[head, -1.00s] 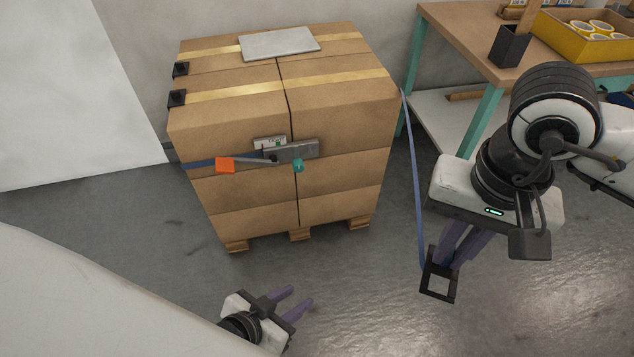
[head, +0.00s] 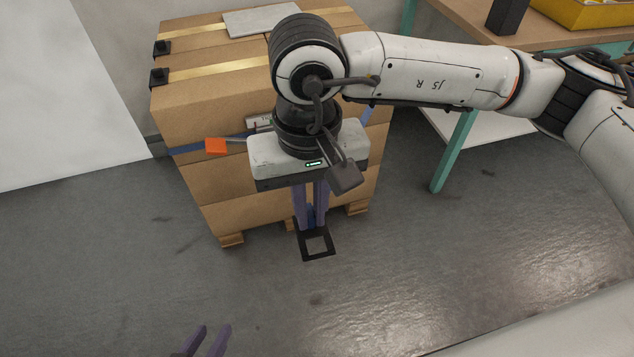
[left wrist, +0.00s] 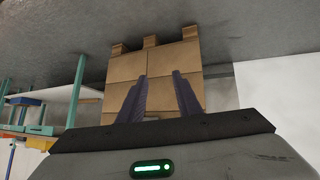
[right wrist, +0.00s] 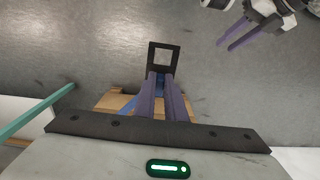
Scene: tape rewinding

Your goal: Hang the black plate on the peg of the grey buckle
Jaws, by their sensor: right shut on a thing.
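The black plate (head: 316,244) is a flat square frame with a square hole, on the end of a blue strap. My right gripper (head: 312,222) is shut on the strap and plate end, and the plate hangs below the fingertips in front of the carton stack. It also shows in the right wrist view (right wrist: 163,57), beyond my right fingers. My left gripper (head: 212,335) is open and empty at the bottom, apart from the stack.
The stack of cartons (head: 205,105) stands on a wooden pallet, with black corner pieces (head: 158,76) and a grey sheet (head: 262,20) on top. A workbench with teal legs (head: 455,150) stands at the right. The floor in front is clear.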

